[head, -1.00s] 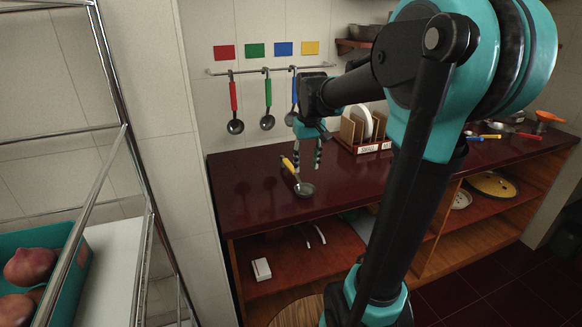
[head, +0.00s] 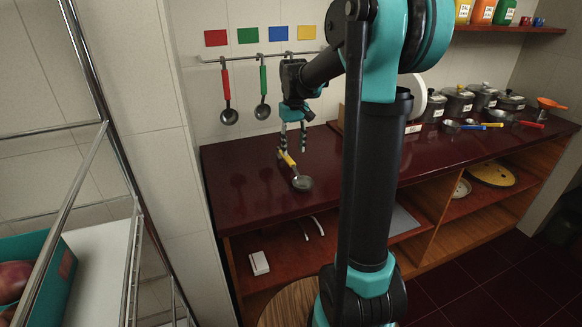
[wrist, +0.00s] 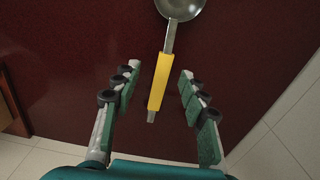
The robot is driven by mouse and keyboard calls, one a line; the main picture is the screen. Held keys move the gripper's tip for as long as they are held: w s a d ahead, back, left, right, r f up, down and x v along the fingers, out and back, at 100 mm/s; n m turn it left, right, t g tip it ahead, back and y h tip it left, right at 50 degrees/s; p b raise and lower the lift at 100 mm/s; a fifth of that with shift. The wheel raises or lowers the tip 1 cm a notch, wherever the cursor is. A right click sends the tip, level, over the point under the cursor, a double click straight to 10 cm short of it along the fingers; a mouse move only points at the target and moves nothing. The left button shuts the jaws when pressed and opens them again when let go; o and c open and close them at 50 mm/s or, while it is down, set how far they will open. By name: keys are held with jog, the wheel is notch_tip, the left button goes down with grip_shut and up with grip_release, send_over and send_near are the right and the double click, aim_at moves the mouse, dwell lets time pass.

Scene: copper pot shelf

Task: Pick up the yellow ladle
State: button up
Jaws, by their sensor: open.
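The yellow ladle (head: 288,160) lies on the dark red counter (head: 240,190), its metal bowl toward the front edge in the head view. In the wrist view the yellow handle (wrist: 159,82) points down toward my gripper, with the bowl at the top of the picture. My gripper (head: 293,149) is open just above the handle end in the head view. In the wrist view the fingers of my gripper (wrist: 155,90) stand apart on either side of the handle, and neither visibly touches it. The exact height above the handle is hard to tell.
A red ladle (head: 226,95) and a green ladle (head: 263,92) hang from a wall rail behind. Several pots (head: 458,102) and small pans stand on the right of the counter. The counter left of the ladle is clear. A wire rack (head: 110,150) stands at left.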

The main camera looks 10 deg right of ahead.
aim_at(291, 162)
jog(key=shift+a+f, duration=0.2)
jog(key=shift+f, duration=1.5)
jog(key=shift+a+f, duration=0.2)
jog(key=shift+f, duration=1.5)
grip_shut()
